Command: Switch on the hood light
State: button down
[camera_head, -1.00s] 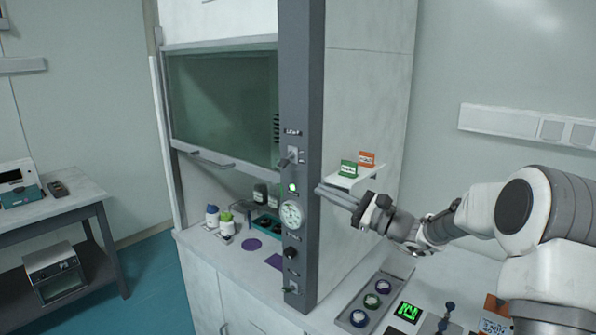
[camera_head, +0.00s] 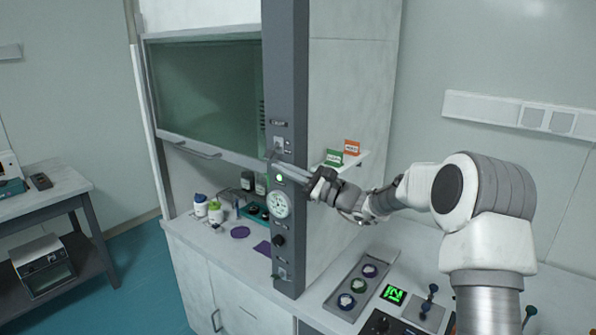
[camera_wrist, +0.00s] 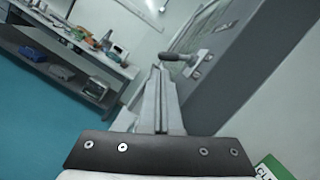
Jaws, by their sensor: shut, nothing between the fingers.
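The hood light switch is a small lever (camera_head: 270,155) on a plate near the top of the grey hood post (camera_head: 286,90). A small label sits above it, hard to read. The lever sticks out to the front and points slightly down. In the wrist view the lever (camera_wrist: 178,58) has a dark rounded end. My gripper (camera_head: 277,165) is shut and empty. Its fingertips (camera_wrist: 159,70) are in front of the post, just below the lever's end. I cannot tell whether they touch it.
Below the switch on the post are a lit green lamp (camera_head: 280,178), a round gauge (camera_head: 279,205), a dark knob (camera_head: 279,241) and a lower switch (camera_head: 281,275).

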aim_at(272, 158)
jog(key=shift+w+a+r, duration=0.1)
jog(key=shift+w+a, duration=0.25)
jog(key=shift+a, duration=0.25)
jog(key=shift+s+a+r+m+t, duration=0.15)
jog(key=shift+m, duration=0.55)
jog(key=shift+s+a+r+m+t, duration=0.1)
jog(key=shift+s+m+t, duration=0.05)
jog(key=shift+m, duration=0.55)
jog(key=m, duration=0.1)
jog(key=r+m+t, duration=0.1)
jog(key=m, duration=0.1)
jog(key=s+m+h, duration=0.1)
jog(key=m, duration=0.1)
jog(key=shift+a+r+t+p, duration=0.15)
jog(key=shift+a+t+p, duration=0.15)
jog(key=shift+p, duration=0.1)
jog(key=shift+s+a+r, duration=0.2)
jog(key=shift+r, duration=0.4)
jog(key=shift+m, duration=0.5)
jog(key=shift+d, duration=0.1)
